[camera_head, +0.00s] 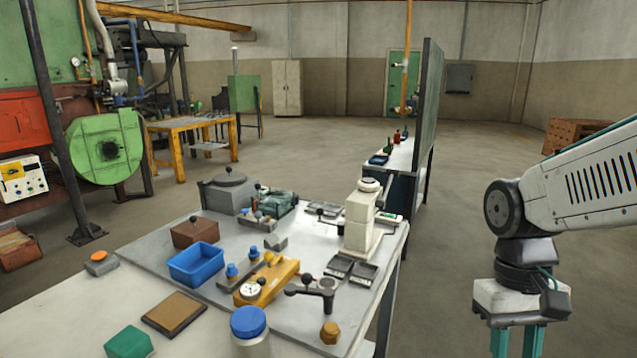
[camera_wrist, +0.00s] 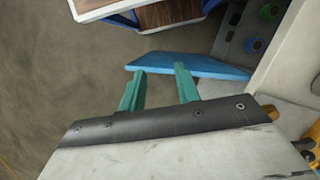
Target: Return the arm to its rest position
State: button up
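My arm reaches in from the right edge of the head view, with my gripper (camera_head: 517,345) hanging down to the right of the grey workbench (camera_head: 215,335). Its two teal fingers stand apart, and their tips are cut off by the bottom edge. In the wrist view my gripper (camera_wrist: 159,78) shows the same fingers spread, with a gap and no held object between them. A flat blue piece (camera_wrist: 205,67) lies beyond the tips; I cannot tell if they touch it.
The workbench holds a blue tray (camera_head: 196,264), a yellow fixture (camera_head: 266,281), a white column device (camera_head: 360,222) and a blue-lidded jar (camera_head: 249,325). A second bench (camera_head: 402,155) with a tall panel stands behind. The floor (camera_head: 470,185) behind my arm is clear.

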jog(key=s+r+t, duration=0.4)
jog(key=s+r, duration=0.2)
jog(key=shift+s+a+t, duration=0.3)
jog(key=shift+s+t, duration=0.1)
